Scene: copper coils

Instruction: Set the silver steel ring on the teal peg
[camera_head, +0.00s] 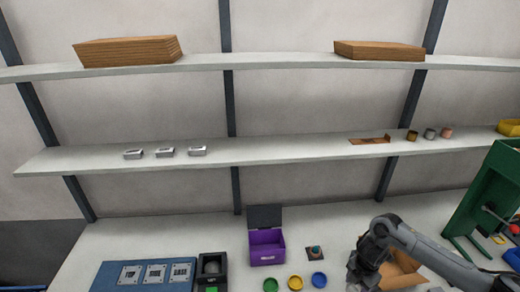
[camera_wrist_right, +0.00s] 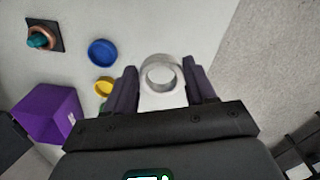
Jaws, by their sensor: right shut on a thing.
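The teal peg (camera_head: 315,250) stands on a small dark square base on the table, right of the purple box in the head view. In the right wrist view the teal peg (camera_wrist_right: 37,41) is at the upper left, with a copper-coloured ring (camera_wrist_right: 46,31) around its foot. My right gripper (camera_wrist_right: 161,82) is shut on the silver steel ring (camera_wrist_right: 160,62), whose round opening faces the camera. In the head view my right gripper (camera_head: 360,280) is low in the picture, right of the peg and apart from it; the ring cannot be made out there. My left gripper is not in view.
A purple open box (camera_head: 266,247) stands left of the peg. Green (camera_head: 270,285), yellow (camera_head: 295,283) and blue (camera_head: 319,280) round dishes lie in front. A cardboard box (camera_head: 402,273) is behind my right arm. A green frame (camera_head: 485,195) stands at the right.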

